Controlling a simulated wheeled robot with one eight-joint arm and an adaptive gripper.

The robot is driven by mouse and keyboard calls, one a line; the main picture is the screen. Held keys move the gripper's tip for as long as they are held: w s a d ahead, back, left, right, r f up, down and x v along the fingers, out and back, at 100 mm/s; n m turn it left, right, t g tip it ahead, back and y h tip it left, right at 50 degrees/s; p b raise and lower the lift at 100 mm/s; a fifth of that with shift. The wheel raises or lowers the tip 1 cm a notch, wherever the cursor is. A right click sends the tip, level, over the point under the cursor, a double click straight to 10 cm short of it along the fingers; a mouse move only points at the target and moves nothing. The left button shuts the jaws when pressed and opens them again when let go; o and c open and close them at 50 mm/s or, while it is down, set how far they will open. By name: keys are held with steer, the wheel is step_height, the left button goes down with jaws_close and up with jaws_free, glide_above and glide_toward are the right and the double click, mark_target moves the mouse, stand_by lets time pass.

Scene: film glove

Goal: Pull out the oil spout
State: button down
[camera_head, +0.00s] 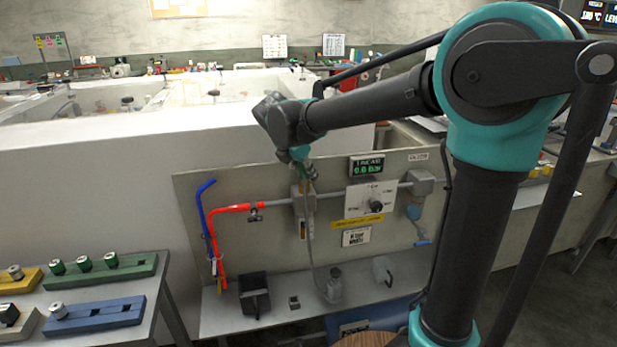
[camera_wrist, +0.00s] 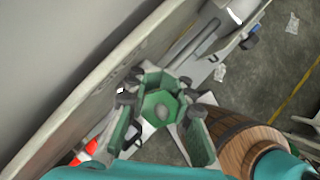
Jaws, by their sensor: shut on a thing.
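My gripper (camera_head: 300,168) points down at the top of a grey box (camera_head: 303,203) on the upright panel (camera_head: 265,245). In the wrist view my gripper's green fingers (camera_wrist: 160,125) are shut on a green six-sided piece (camera_wrist: 160,104) with a grey centre. I cannot tell whether this piece is part of the oil spout; it is too small in the head view. A thin grey tube (camera_head: 311,243) runs from near the box down towards a grey can (camera_head: 334,284) on the shelf. Its upper end is hard to make out.
The shelf below holds a black bin (camera_head: 254,292) and a pale jug (camera_head: 382,270). A wooden barrel (camera_wrist: 232,128) stands close by.

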steer(key=shift+r, duration=1.9)
step_height(320, 180, up, 3)
steer(key=shift+r, duration=0.1)
